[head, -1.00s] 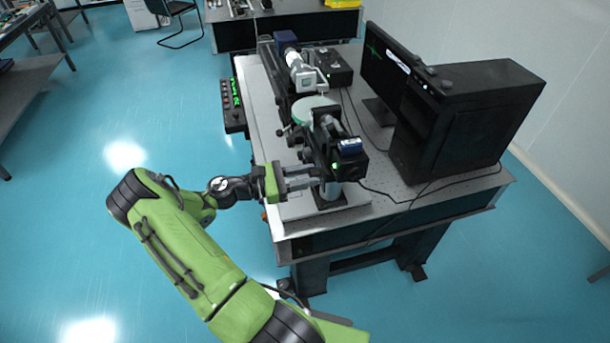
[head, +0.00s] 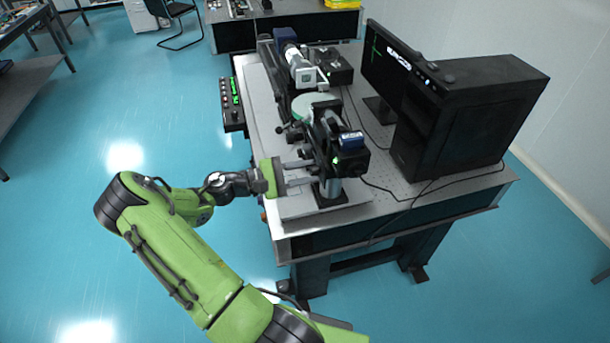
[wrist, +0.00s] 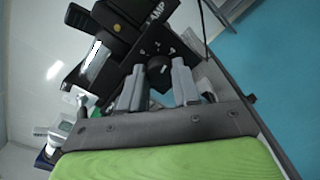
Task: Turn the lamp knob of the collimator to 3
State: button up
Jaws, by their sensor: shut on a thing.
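The collimator (head: 325,140) is a black instrument on a post at the near end of the optical table. Its black lamp housing (wrist: 122,30) fills the upper part of the wrist view, with the word LAMP and small white dial marks. The dark lamp knob (wrist: 159,72) is below those marks, between my two grey fingers. My gripper (wrist: 158,68) is shut on the knob, with one finger on each side. In the head view my gripper (head: 311,171) reaches the collimator from the left. The knob's pointer and exact setting cannot be read.
The optical table (head: 405,200) also carries a monitor (head: 387,65), a black computer case (head: 470,115) and cables on the right. A control box (head: 232,103) with green lights hangs at its left edge. The floor to the left is clear.

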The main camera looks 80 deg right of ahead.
jog(key=m+b, duration=0.4)
jog(key=m, duration=0.2)
jog(key=shift+f+m, duration=0.15)
jog(key=shift+m, duration=0.15)
jog(key=m+b, duration=0.4)
jog(key=m, duration=0.1)
jog(key=shift+m, duration=0.4)
jog(key=o, duration=1.1)
jog(key=shift+c, duration=0.2)
jog(key=p+v, duration=0.1)
jog(key=v, duration=1.4)
jog(key=shift+w+a+p, duration=0.2)
jog(key=shift+w+p, duration=0.15)
